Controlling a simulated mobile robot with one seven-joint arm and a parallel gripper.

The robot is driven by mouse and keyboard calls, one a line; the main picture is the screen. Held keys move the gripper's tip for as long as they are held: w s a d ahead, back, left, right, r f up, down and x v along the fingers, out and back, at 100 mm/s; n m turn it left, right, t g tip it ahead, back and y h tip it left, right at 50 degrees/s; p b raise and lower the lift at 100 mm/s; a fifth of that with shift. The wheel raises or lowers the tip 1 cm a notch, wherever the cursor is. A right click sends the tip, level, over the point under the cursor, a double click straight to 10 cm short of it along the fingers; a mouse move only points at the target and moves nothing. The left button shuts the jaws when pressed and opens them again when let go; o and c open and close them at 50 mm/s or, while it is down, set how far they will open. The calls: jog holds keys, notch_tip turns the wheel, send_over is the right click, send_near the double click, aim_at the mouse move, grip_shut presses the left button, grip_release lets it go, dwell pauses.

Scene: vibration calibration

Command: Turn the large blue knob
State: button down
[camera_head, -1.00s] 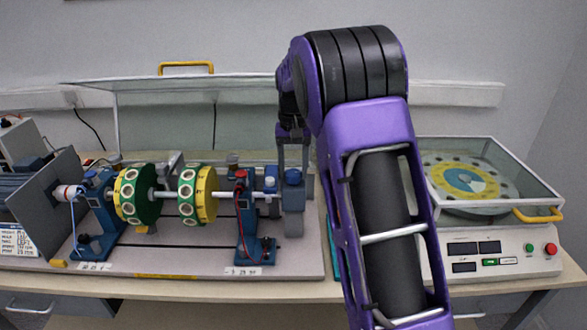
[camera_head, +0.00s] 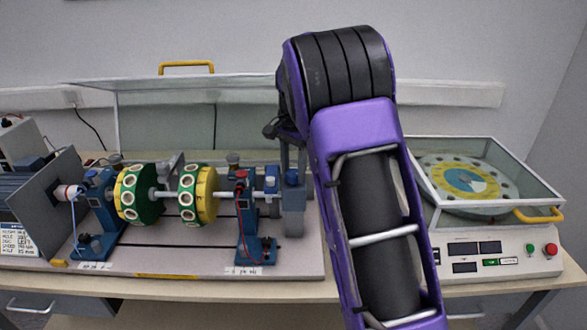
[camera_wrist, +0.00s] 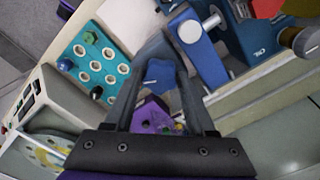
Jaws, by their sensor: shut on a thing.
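The large blue knob (camera_head: 292,177) sits on top of a grey-blue post at the right end of the rotor rig (camera_head: 160,255). In the wrist view the lobed blue knob (camera_wrist: 161,76) lies between the fingertips of my gripper (camera_wrist: 160,68). In the head view my gripper (camera_head: 292,165) points down over the knob, partly hidden behind my purple arm. It is shut on the knob, with one finger on each side. A pale line marks the knob's top.
Left of the knob, the rig carries green and yellow discs (camera_head: 197,195) on a shaft between blue stands. To the right, a turntable with a clear cover (camera_head: 490,185) stands on a control box. A teal hole plate (camera_wrist: 93,62) shows in the wrist view.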

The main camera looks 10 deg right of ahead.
aim_at(293, 173)
dwell(0.3)
jog(key=shift+c, duration=1.1)
grip_release()
jog(key=shift+r, duration=0.1)
notch_tip(293, 173, up, 17)
jog(key=shift+r, duration=0.1)
